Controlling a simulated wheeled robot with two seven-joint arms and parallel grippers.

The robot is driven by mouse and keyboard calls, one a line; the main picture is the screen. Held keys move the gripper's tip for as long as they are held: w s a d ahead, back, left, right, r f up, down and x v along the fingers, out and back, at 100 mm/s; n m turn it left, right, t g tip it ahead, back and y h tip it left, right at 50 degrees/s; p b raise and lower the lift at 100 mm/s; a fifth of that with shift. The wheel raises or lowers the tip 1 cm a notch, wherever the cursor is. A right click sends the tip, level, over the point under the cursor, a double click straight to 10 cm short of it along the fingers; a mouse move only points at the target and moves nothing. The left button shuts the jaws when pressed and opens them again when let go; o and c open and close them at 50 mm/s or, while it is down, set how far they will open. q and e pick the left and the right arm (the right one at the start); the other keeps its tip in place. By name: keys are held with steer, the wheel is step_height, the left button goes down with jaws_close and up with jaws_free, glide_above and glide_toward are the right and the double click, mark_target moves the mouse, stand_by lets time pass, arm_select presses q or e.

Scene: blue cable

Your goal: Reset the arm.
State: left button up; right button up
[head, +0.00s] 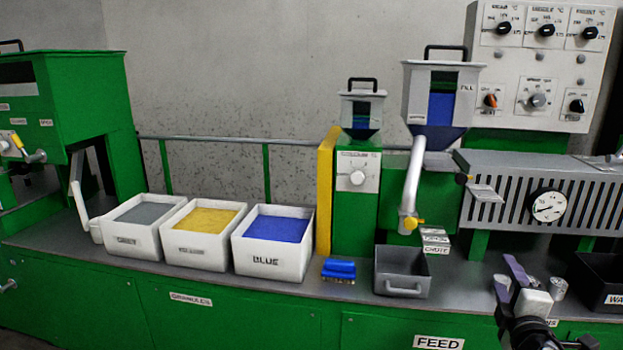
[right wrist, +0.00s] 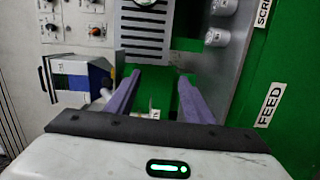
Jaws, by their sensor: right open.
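My right gripper (head: 520,278) is at the lower right of the head view, in front of the green machine's counter. Its two purple fingers are apart and nothing is between them. The right wrist view shows the same open fingers (right wrist: 158,95) with green machine surface beyond them. My left gripper is in neither view. No blue cable can be made out.
White bins hold grey (head: 145,213), yellow (head: 207,220) and blue granules (head: 277,229). Small metal cylinders (head: 558,287) stand beside my right gripper. A hopper (head: 436,95) rises behind.

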steer(key=s+a+f+m+g+y, duration=0.1)
steer(key=s+a+f+y, duration=0.15)
steer(key=s+f, duration=0.35)
steer(key=s+a+f+m+g+y, duration=0.1)
steer(key=s+a+f+g, duration=0.1)
steer(key=s+a+f, duration=0.35)
steer(key=s+a+f+g+y, duration=0.1)
steer(key=s+a+f+y, duration=0.15)
steer(key=f, duration=0.55)
steer(key=s+a+f+m+g+y, duration=0.15)
steer(key=s+a+f, duration=0.35)
steer(key=s, duration=0.5)
steer(key=s+a+f+m+g+y, duration=0.1)
steer(key=s+a+f+m+g, duration=0.3)
steer(key=s, duration=0.6)
steer(key=w+a+r+m+t, duration=0.1)
steer(key=w+a+m+t, duration=0.15)
steer(key=a, duration=0.85)
step_height(320, 180, up, 6)
steer(key=m+p, duration=0.1)
steer(key=p, duration=0.7)
steer(key=shift+s+d+g+y, duration=0.2)
steer(key=shift+d+g+y, duration=0.15)
steer(key=shift+g, duration=0.05)
